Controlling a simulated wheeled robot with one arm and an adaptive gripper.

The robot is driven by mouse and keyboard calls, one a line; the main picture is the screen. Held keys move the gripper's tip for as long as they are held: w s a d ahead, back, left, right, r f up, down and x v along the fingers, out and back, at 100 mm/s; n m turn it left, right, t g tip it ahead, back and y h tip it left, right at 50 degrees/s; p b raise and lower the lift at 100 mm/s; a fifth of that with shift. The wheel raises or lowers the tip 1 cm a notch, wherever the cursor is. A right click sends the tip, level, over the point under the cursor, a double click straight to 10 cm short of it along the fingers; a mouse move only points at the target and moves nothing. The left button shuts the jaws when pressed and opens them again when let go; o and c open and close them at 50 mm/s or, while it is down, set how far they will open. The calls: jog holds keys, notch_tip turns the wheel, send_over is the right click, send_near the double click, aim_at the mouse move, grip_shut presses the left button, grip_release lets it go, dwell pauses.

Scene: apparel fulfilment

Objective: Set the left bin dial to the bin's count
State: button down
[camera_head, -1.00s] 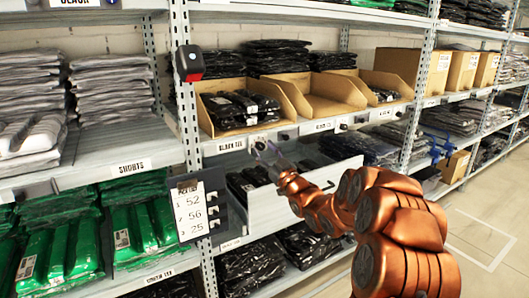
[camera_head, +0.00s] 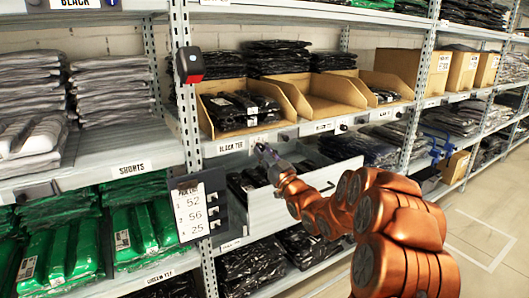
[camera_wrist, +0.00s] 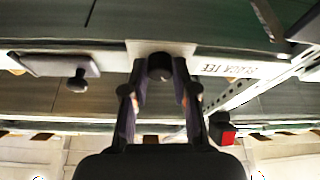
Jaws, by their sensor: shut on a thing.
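The left bin (camera_head: 207,118) is an open cardboard bin holding a pile of black bagged garments, too overlapped to count. Its dial is a dark round knob (camera_wrist: 160,66) on a pale plate (camera_wrist: 160,47) on the shelf's front rail, beside the BLACK TEE label (camera_wrist: 228,68). My gripper (camera_wrist: 160,82) has a finger on each side of this knob and is shut on it. In the head view my gripper (camera_head: 264,150) is at the rail below the left bin and mostly hides the knob. The dial's setting cannot be read.
A second knob (camera_wrist: 77,82) sits along the rail. The middle bin (camera_head: 322,107) looks empty. An open white drawer (camera_head: 322,182) is just below my arm. A pick card (camera_head: 190,210) reading 52, 56, 25 and a red-and-black device (camera_head: 190,65) are on the left post.

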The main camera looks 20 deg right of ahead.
jog(key=m+h, duration=0.1)
jog(key=m, duration=0.1)
jog(key=m+h+p, duration=0.1)
jog(key=m, duration=0.1)
jog(key=shift+a+r+t, duration=0.1)
jog(key=shift+a+t, duration=0.1)
jog(key=shift+t, duration=0.1)
jog(key=shift+a+m+h+p, duration=0.1)
jog(key=shift+m+h+p, duration=0.1)
jog(key=shift+m+h, duration=0.9)
jog(key=shift+m+h+p, duration=0.15)
jog(key=shift+m+h, duration=0.25)
jog(key=shift+m, duration=1.7)
jog(key=c, duration=0.9)
grip_release()
jog(key=shift+s, duration=0.1)
jog(key=v, duration=0.7)
jog(key=shift+s, duration=0.25)
